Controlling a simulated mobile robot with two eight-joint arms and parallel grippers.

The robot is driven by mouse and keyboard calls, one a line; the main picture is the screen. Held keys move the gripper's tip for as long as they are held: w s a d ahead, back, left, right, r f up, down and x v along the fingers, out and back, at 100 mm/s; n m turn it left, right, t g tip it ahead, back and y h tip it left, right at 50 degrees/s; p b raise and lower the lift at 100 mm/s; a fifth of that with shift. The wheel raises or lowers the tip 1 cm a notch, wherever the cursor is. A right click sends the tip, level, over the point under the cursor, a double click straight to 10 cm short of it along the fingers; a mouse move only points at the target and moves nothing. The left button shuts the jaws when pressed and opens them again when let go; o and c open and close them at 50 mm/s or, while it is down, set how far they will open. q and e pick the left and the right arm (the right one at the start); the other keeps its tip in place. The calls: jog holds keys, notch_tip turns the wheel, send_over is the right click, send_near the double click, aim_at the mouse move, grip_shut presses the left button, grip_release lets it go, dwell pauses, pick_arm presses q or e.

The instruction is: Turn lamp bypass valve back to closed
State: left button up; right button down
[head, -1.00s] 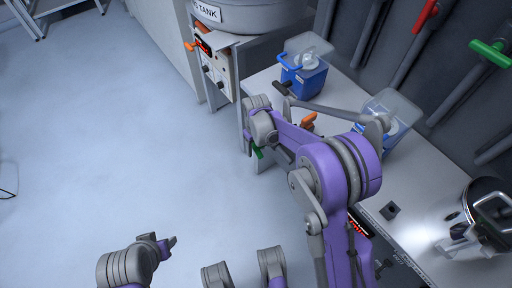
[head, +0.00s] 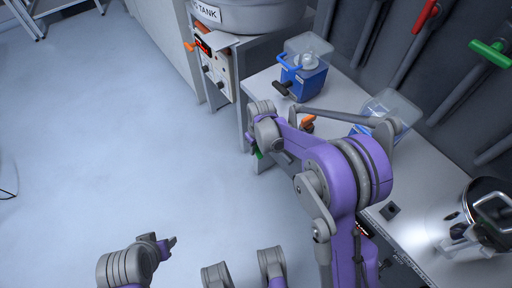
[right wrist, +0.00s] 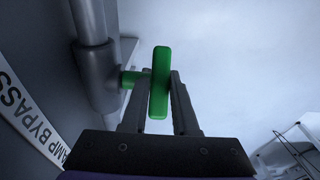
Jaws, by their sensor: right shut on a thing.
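The green bar handle (right wrist: 160,85) of the lamp bypass valve fills the middle of the right wrist view. Its stem runs left into a grey valve body (right wrist: 100,80) on a pipe. The bar lies roughly along the pipe's direction. My right gripper (right wrist: 158,76) is shut on the handle, one finger on each side. A white label (right wrist: 28,110) reading "AMP BYPASS" is partly cut off. In the head view a bit of green handle (head: 258,154) shows below my right wrist, and the fingers are mostly hidden. My left gripper (head: 170,242) is low, far from the valve; its jaw opening is unclear.
A bench (head: 262,82) holds a blue box (head: 303,80) with a clear lid, a second clear-lidded box (head: 380,118) and a shiny metal pot (head: 490,215). A control panel (head: 215,68) stands under the tank (head: 260,15).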

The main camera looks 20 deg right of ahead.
jog(key=shift+s+t+y, duration=0.1)
jog(key=shift+t+y, duration=0.3)
jog(key=shift+t, duration=0.8)
jog(key=shift+d+f+t+y+b, duration=0.1)
jog(key=shift+t+y+b, duration=0.2)
jog(key=shift+t+b, duration=0.3)
jog(key=t+b, duration=0.1)
jog(key=t, duration=0.1)
jog(key=shift+s+f+t+y, duration=0.1)
jog(key=shift+t+y, duration=0.2)
jog(key=shift+y, duration=0.1)
jog(key=shift+t+y+b, duration=0.5)
jog(key=shift+t+b, duration=0.4)
jog(key=shift+t, duration=0.3)
jog(key=c, duration=0.7)
grip_release()
